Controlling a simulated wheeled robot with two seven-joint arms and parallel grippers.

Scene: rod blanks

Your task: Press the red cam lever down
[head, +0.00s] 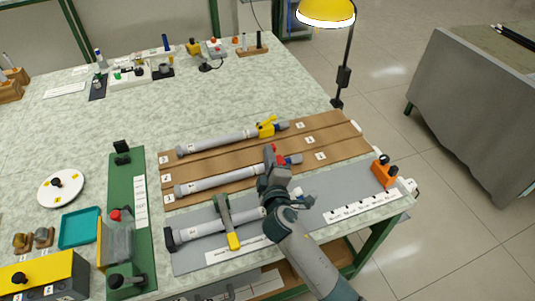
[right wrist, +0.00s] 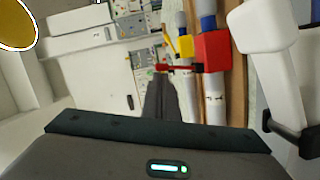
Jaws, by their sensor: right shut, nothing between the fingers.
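The red cam lever is on a red clamp block (right wrist: 213,52) around a grey rod. In the right wrist view, the thin red lever arm (right wrist: 178,68) sticks out to the left of the block. In the head view only a small red part (head: 279,158) shows beside my gripper on the middle rod (head: 215,181). My right gripper (head: 269,151) is shut and empty, right beside the red clamp. Its dark fingers (right wrist: 160,85) reach close to the lever's tip; I cannot tell whether they touch. My left gripper is not in view.
A far rod (head: 215,143) carries a yellow clamp (head: 267,127) on the brown grooved board (head: 335,127). A near rod with a yellow-ended grey bar (head: 226,220) lies on a grey mat. A green fixture (head: 126,175) stands left; an orange block (head: 383,172) sits right.

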